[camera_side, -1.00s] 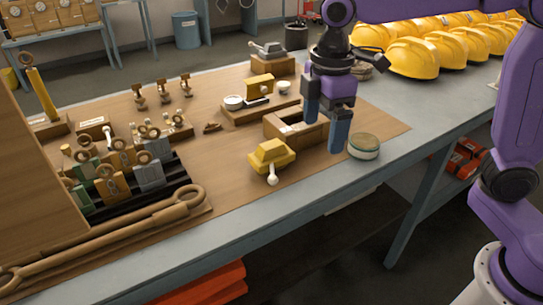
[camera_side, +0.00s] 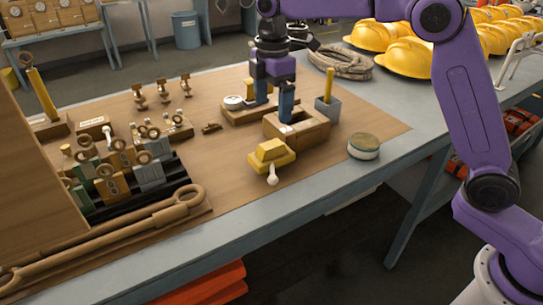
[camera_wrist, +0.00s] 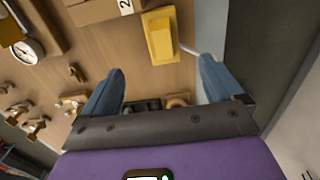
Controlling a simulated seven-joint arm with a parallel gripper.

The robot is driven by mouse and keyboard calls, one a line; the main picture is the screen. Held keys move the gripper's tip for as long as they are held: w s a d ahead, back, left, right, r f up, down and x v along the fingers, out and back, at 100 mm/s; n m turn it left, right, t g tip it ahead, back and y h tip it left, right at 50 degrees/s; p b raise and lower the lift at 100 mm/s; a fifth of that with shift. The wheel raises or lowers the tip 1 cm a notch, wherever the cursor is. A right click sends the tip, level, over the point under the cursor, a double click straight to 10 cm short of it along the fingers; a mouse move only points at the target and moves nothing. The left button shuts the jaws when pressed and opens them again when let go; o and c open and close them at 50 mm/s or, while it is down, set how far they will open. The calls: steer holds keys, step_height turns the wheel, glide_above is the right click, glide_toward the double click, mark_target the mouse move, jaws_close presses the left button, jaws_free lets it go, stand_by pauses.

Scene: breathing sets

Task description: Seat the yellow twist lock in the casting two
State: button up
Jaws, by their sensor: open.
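The yellow twist lock (camera_side: 269,155) lies on the brown work mat, its pale ball-ended lever pointing to the front. It also shows in the wrist view (camera_wrist: 160,37), with its lever to the right. Just behind it stands a brown open-topped box (camera_side: 300,128), which I take for casting two; the wrist view shows its edge (camera_wrist: 92,10) and a label reading 2. My gripper (camera_side: 274,106) is open and empty, above and behind the twist lock, with one finger in front of the box's left part. Its fingers also show in the wrist view (camera_wrist: 158,88).
A gauge (camera_side: 233,102) sits on a wooden stand behind my gripper. A grey cup with a yellow stick (camera_side: 328,103) stands right of the box, and a round tin (camera_side: 364,146) at front right. A rack of tagged locks (camera_side: 118,175) fills the left. Mat left of the twist lock is clear.

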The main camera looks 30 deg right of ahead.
mark_target(271, 144)
step_height(271, 144, down, 8)
steer(key=shift+r, duration=0.1)
steer(key=shift+s+a+f, duration=0.1)
steer(key=shift+a+f, duration=0.05)
steer(key=shift+f, duration=1.25)
steer(key=shift+s+a+f, duration=0.1)
steer(key=shift+f, duration=1.3)
steer(key=shift+r, duration=0.1)
steer(key=c, duration=1.6)
